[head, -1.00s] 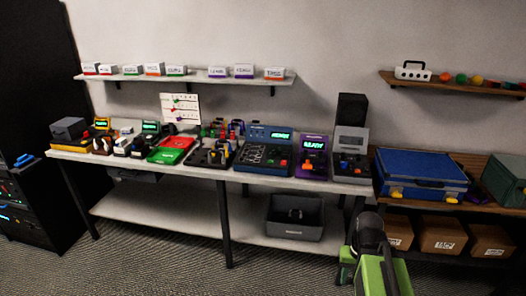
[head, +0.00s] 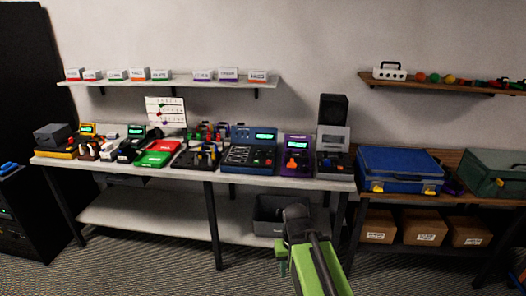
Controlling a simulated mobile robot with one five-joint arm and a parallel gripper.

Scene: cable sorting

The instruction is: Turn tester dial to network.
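Several testers with lit displays stand on the long white table (head: 120,184). A grey unit (head: 333,140) with dark controls is at the table's right end. Which one carries the network dial, and its labels, are too small to read. My gripper (head: 283,262), on the green arm, is in front of the table, below its top and apart from the units. Its fingers are not clear.
Black, green and red devices (head: 160,152) crowd the table's left half. A grey bin (head: 266,214) sits on the lower shelf behind my arm. A blue case (head: 400,168) and a green case (head: 495,172) lie on the wooden bench at right. Carpet in front is clear.

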